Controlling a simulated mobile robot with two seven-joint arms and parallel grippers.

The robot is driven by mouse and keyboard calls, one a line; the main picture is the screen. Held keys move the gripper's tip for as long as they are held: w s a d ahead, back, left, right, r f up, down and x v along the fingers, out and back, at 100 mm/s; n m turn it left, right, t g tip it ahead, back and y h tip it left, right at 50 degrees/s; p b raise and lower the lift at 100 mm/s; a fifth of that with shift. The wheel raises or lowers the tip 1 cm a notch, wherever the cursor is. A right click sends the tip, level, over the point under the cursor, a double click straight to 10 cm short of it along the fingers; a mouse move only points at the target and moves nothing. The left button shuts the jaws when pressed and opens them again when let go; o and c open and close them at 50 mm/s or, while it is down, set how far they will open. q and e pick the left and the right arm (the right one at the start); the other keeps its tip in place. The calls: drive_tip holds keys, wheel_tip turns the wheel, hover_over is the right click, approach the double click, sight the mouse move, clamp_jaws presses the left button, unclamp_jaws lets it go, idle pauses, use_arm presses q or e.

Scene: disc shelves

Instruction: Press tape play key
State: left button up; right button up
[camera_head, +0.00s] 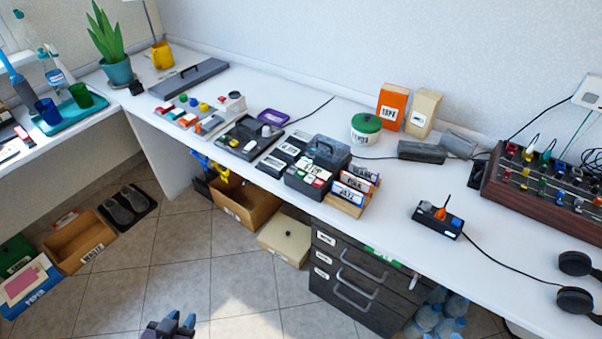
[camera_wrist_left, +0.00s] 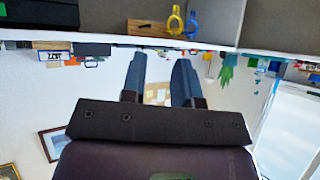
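A dark box-shaped device with a smoky lid (camera_head: 326,150) stands near the front edge of the counter. A row of small white, green and red keys (camera_head: 314,169) shows on it. It looks like the tape player, but I cannot read which key is play. My left gripper (camera_head: 180,320) is low at the bottom of the head view, over the floor and well apart from the counter. In the left wrist view its two blue-grey fingers (camera_wrist_left: 158,70) stand apart with nothing between them. My right gripper is not in view.
Labelled cases (camera_head: 352,190) stand in a wooden holder right of the device. A black deck (camera_head: 250,137) lies to its left. A dark drawer unit (camera_head: 358,277) and an open cardboard box (camera_head: 245,200) are below. A small black switch box (camera_head: 438,220) sits on clear counter.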

use_arm(q)
drive_tip(key=shift+c, duration=0.2)
clamp_jaws()
idle(0.3)
drive_tip(key=shift+w+r, duration=0.1)
idle(1.0)
